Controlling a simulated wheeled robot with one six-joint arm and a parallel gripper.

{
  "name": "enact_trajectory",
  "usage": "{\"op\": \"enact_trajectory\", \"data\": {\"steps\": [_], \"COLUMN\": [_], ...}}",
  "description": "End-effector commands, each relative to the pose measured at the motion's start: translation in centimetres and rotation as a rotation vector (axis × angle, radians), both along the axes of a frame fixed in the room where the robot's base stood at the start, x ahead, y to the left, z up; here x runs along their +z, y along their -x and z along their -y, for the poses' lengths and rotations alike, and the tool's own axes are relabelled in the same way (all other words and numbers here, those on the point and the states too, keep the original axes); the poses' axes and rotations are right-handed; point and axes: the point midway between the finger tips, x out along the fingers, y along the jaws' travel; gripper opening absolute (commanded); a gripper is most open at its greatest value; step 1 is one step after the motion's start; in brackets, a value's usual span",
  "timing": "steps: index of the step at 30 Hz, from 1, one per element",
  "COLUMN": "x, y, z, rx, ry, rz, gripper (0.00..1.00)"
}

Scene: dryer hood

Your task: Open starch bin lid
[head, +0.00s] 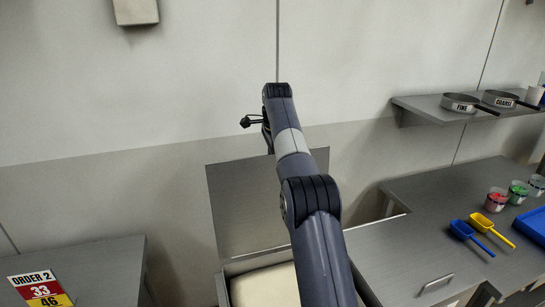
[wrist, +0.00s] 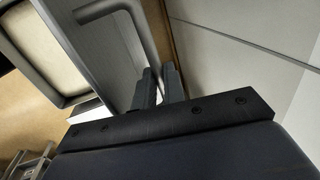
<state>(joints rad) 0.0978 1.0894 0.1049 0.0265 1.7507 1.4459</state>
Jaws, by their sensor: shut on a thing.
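The bin lid (head: 235,205) is a flat grey panel standing raised, close to upright, at the back of an open bin. The bin (head: 223,288) shows pale cream contents (head: 265,288) inside. In the wrist view the lid (wrist: 95,45) shows its underside or face beside a light grey bar handle (wrist: 143,28), with the cream contents (wrist: 38,45) at upper left. My gripper (wrist: 160,85) is shut on the handle near its end; the exact contact is partly hidden by the fingers. In the head view my arm hides the fingers.
A grey counter (head: 455,210) at right has a closed panel with a handle (head: 437,283), blue and yellow scoops (head: 470,237) and several jars. A shelf (head: 435,108) holds sieves. A table (head: 110,270) with an order card (head: 40,288) stands at left. The wall is close behind.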

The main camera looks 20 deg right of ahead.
Motion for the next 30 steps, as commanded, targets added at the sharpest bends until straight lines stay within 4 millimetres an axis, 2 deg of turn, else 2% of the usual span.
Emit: {"op": "enact_trajectory", "data": {"steps": [2,3,10,23,30], "x": [-0.63,-0.64,-0.33,-0.06,0.18], "y": [0.05,0.05,0.03,0.10,0.90], "z": [0.17,0.17,0.09,0.03,0.07], "rx": [-0.002,-0.002,-0.001,0.000,0.000], "ry": [0.001,0.001,0.001,0.000,0.000], "rz": [-0.012,-0.012,-0.007,-0.003,-0.004], "gripper": [0.00,0.13,0.32,0.33,0.33]}}
